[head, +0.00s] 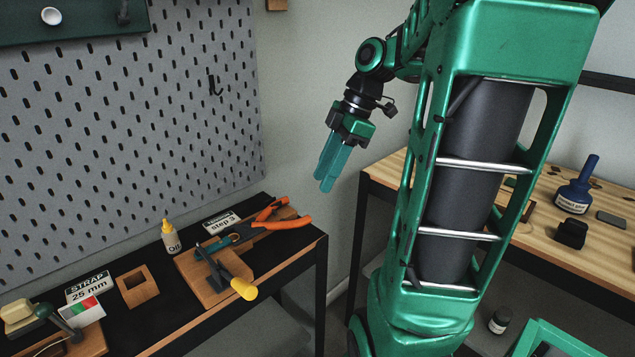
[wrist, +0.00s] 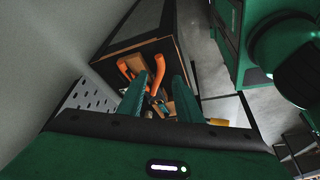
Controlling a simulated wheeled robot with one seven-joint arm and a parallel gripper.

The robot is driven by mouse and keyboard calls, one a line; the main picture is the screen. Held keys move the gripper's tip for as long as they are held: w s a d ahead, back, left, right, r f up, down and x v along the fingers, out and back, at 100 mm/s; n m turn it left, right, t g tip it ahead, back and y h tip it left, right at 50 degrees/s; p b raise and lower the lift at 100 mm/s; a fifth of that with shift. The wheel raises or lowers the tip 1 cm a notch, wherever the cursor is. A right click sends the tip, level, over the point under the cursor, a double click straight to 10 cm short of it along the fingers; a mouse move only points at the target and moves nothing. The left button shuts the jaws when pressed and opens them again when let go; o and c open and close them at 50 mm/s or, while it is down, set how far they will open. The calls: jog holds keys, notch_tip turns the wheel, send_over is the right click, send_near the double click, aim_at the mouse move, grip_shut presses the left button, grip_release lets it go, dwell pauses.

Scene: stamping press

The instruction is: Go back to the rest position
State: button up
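My gripper (head: 326,183) hangs in the air in the head view, fingers pointing down, between the pegboard and my green column. In the wrist view its two teal fingers (wrist: 160,82) stand apart with nothing held between them. The gripper is clear of the black bench (head: 250,274) and of the tools on it. Orange-handled pliers (head: 272,222) lie on the bench below; their handles (wrist: 131,70) show past the fingers in the wrist view.
A wooden table (head: 570,235) with a blue bottle (head: 577,187) stands at right. Pegboard (head: 130,130) rises behind the bench.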

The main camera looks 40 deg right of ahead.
dwell(0.5)
jog(key=s+a+f+m+g+h, duration=0.1)
jog(key=s+a+f+m+h, duration=0.1)
jog(key=s+f+m, duration=0.2)
jog(key=s+a+f+m+g+h, duration=0.1)
jog(key=s+f+m, duration=0.4)
jog(key=s+m, duration=0.6)
jog(key=a+m, duration=0.1)
jog(key=m, duration=0.3)
jog(key=shift+s+a+g+h, duration=0.2)
jog(key=shift+g+h, duration=0.1)
jog(key=shift+h, duration=0.1)
